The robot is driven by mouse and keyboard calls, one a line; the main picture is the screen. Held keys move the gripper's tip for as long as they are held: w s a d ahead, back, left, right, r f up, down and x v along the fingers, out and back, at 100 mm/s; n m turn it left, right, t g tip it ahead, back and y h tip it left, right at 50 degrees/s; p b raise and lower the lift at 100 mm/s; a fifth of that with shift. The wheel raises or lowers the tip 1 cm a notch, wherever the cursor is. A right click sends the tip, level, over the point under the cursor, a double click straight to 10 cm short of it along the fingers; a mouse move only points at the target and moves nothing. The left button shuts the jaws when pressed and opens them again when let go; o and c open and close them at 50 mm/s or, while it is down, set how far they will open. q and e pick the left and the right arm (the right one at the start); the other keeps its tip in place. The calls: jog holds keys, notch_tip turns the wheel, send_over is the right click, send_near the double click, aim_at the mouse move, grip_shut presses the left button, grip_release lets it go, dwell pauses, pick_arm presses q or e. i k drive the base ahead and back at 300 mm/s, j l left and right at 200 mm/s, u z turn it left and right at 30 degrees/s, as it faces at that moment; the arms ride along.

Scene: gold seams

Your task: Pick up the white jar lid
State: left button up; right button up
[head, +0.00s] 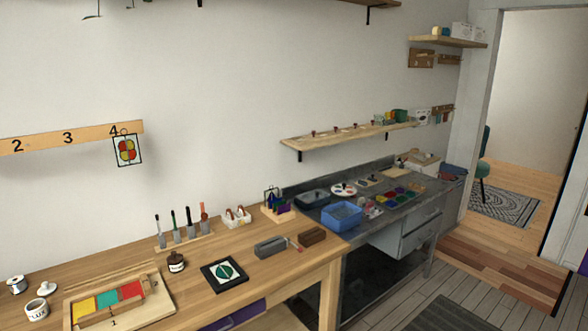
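A small white lid with a knob (47,287), which looks like the white jar lid, lies on the wooden workbench (255,285) at the far left. It is just behind and right of a white jar with dark lettering (36,308). A small spool-like item (16,284) stands to its left. Neither of my grippers shows in the head view.
A wooden tray with coloured tiles (70,314) lies right of the jar. A grey bench (375,222) with a blue bin (341,216) adjoins.

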aim_at(47, 288)
jog(key=j+u, duration=0.1)
jog(key=u, duration=1.45)
